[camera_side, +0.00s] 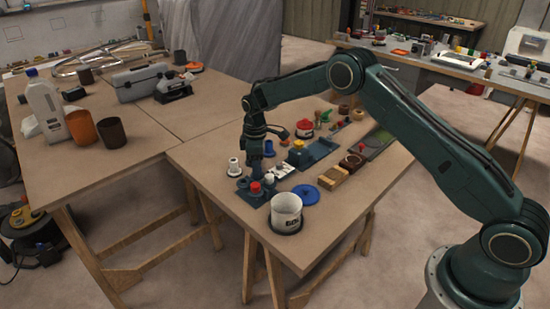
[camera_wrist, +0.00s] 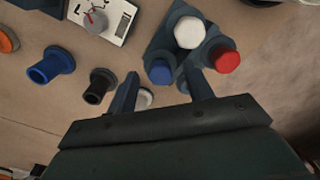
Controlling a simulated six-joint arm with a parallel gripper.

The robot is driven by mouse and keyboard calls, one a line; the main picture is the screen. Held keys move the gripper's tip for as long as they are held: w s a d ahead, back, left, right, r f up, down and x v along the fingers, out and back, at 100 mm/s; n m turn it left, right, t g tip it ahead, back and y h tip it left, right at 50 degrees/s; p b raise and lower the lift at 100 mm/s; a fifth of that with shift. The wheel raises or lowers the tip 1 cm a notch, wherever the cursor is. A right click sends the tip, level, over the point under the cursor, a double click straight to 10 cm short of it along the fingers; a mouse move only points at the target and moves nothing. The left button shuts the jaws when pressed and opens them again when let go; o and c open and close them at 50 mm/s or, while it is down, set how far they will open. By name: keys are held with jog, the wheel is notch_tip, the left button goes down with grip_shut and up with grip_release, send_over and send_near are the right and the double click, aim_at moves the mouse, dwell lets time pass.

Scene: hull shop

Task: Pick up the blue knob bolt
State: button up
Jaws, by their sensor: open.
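A blue-topped knob bolt (camera_wrist: 160,71) stands in a dark blue-grey holder (camera_wrist: 163,46) in the wrist view, beside a white knob (camera_wrist: 189,32) and a red knob (camera_wrist: 224,59). My gripper (camera_wrist: 161,78) is open, its two fingers apart, with the blue knob showing between the fingertips. Nothing is held; I cannot tell how far the fingers are above the knob. In the side view my gripper (camera_side: 256,172) points down over the holder, just behind the red knob (camera_side: 255,187). The blue knob is hard to make out there.
A blue hollow flanged piece (camera_wrist: 50,66) and a black one (camera_wrist: 98,86) stand left in the wrist view. A white tub (camera_side: 287,210) and blue lid (camera_side: 305,194) sit near the front corner of the bench. A white spool-like piece (camera_side: 233,166) stands left of my gripper.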

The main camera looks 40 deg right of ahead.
jog(key=shift+c, duration=0.4)
jog(key=c, duration=1)
jog(key=shift+r, duration=0.15)
notch_tip(320, 180, up, 20)
jog(key=shift+f, duration=0.1)
jog(key=shift+s+f, duration=0.1)
jog(key=shift+f, duration=0.05)
dwell(0.5)
